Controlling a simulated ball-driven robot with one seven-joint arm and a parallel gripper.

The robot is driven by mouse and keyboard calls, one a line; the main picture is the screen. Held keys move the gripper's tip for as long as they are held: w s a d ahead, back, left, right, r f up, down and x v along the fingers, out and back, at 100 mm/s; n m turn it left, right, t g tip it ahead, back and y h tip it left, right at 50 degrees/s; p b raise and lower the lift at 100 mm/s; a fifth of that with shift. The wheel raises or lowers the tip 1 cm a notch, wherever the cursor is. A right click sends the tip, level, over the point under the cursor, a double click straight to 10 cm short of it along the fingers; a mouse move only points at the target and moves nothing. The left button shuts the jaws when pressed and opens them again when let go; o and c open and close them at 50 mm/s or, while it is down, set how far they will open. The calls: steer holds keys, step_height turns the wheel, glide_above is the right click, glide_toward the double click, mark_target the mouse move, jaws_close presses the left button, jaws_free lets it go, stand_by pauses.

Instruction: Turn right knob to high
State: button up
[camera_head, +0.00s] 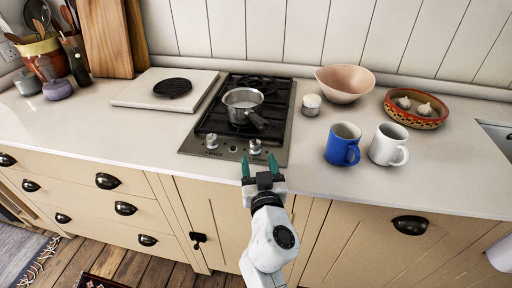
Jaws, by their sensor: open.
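The gas hob (222,146) is set in the white counter, with two metal knobs on its front strip. The right knob (255,146) is silver, and its pointer direction is too small to read. The left knob (212,141) stands further left on the same strip. My gripper (259,163) has green fingers and is open. It is at the hob's front edge, just in front of the right knob, with the fingers spread to either side of it. I cannot tell whether they touch the knob.
A saucepan (240,103) stands on the hob behind the right knob, its handle pointing toward that knob. A blue mug (342,144), a white mug (386,146) and a small white jar (311,105) stand to the right. The counter's front left is clear.

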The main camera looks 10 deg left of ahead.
mark_target(256, 147)
steer(key=x, duration=0.6)
steer(key=shift+d+f+b, duration=0.1)
steer(key=shift+b, duration=0.3)
steer(key=shift+s, duration=0.1)
steer(key=shift+c, duration=0.4)
